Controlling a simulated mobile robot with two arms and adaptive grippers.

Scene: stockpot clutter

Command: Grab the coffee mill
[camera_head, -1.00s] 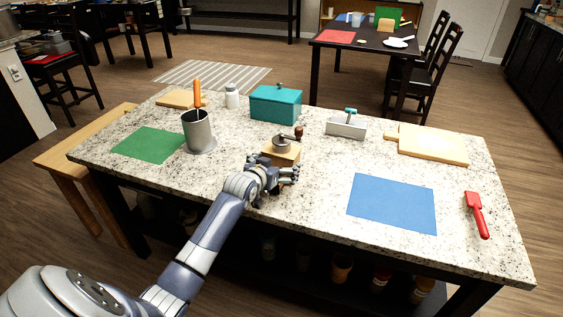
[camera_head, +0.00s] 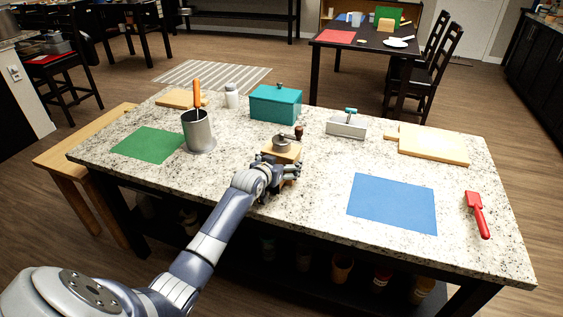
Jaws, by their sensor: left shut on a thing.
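The coffee mill (camera_head: 283,147) stands upright near the middle of the speckled counter. It has a wooden box body, a grey metal top and a crank with a dark knob. My left gripper (camera_head: 287,170) is at the near side of the mill, shut on its wooden body. The wrist and fingers hide the lower front of the mill, so the exact finger contact is hidden. My right gripper is not in view.
A grey metal pot (camera_head: 198,133) with an orange-handled tool stands left of the mill. A teal box (camera_head: 275,104) is behind it, and a grey caddy (camera_head: 346,127) is behind right. A blue mat (camera_head: 392,203) and a red brush (camera_head: 477,214) lie to the right.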

